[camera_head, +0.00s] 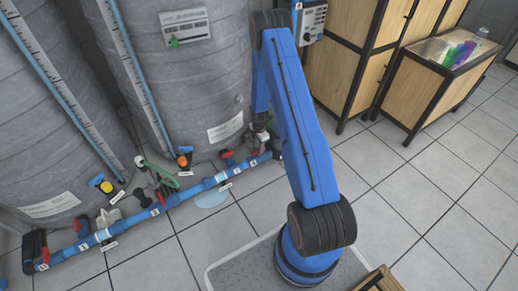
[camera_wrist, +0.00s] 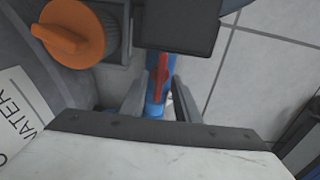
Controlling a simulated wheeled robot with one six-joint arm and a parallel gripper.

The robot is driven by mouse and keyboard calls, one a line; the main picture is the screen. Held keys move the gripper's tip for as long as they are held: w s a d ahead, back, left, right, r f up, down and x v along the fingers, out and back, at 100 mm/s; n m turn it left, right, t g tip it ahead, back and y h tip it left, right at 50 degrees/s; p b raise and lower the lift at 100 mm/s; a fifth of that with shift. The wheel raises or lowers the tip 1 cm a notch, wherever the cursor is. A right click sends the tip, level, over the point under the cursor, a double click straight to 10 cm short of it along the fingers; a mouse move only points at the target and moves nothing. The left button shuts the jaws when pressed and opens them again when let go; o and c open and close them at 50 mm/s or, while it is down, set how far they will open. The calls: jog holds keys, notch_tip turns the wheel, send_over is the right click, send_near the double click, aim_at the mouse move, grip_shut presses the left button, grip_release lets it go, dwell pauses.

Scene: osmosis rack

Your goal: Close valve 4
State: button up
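A blue pipe (camera_head: 185,195) with red-handled valves and small white number labels runs along the floor in front of the grey tanks. My gripper (camera_wrist: 161,88) is low over the pipe's right part, its two grey fingers apart. A red valve handle (camera_wrist: 162,75) shows between the fingers in the wrist view, with the blue pipe below it. I cannot tell whether a finger touches the handle. In the head view my arm partly hides this spot, and a red handle (camera_head: 227,154) shows just left of it. The labels are too small to read surely, so I cannot tell which is valve 4.
An orange knob (camera_wrist: 72,34) and a dark block (camera_wrist: 180,24) sit close beside the fingers. Large grey tanks (camera_head: 195,85) stand behind the pipe. A light-blue puddle (camera_head: 212,198) lies on the floor. Wooden cabinets (camera_head: 350,62) stand at back right; the tiled floor at right is clear.

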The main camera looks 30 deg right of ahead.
jog(key=shift+f, duration=0.35)
grip_shut()
